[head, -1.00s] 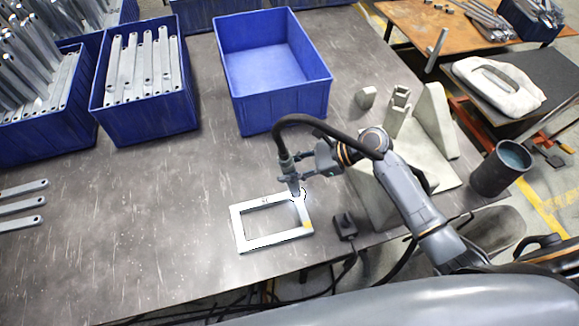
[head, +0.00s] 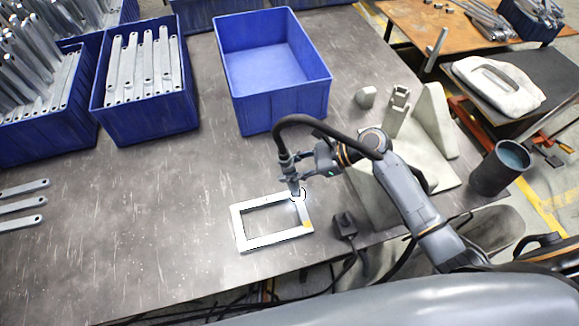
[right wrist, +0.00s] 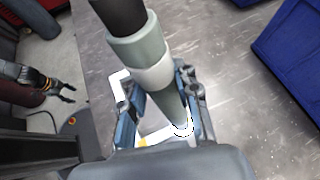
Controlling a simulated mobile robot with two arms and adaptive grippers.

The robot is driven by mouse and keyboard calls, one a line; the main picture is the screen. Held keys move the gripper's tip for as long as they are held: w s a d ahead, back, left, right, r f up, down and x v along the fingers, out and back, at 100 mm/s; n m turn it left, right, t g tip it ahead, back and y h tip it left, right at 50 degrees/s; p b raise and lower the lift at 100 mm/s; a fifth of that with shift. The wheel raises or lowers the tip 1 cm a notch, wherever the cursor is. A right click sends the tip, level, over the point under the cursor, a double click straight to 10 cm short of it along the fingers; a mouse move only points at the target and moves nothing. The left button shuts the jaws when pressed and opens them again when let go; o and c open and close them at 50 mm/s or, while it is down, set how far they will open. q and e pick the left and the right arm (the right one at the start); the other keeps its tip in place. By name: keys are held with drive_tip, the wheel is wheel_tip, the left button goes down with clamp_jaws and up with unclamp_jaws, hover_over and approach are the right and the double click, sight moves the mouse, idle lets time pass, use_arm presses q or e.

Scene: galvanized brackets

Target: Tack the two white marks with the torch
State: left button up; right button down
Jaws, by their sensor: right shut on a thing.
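My right gripper (head: 306,166) is shut on the torch (head: 288,163), a grey-green tool with a thick black hose. The torch points down, its tip at the top right corner of a pale rectangular metal frame (head: 238,226). A bright bluish-white glow shows at the tip. The right wrist view also shows the torch (right wrist: 150,62) between the fingers, with a white glow at its lower end. A yellow patch (head: 306,224) is on the frame's right bar. I cannot make out the white marks separately. My left gripper (right wrist: 68,92) shows empty, fingers apart, in the right wrist view.
Grey blocks (head: 436,120) and a dark cup (head: 490,178) stand right.

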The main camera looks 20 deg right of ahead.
sight(289, 155)
drive_tip(key=shift+s+f+p, duration=0.1)
drive_tip(key=shift+f+p, duration=0.05)
drive_tip(key=shift+p, duration=0.15)
idle(2.1)
wheel_tip(289, 155, up, 6)
drive_tip(key=p, duration=0.8)
drive_tip(key=shift+r, duration=0.25)
drive_tip(key=shift+f, duration=0.1)
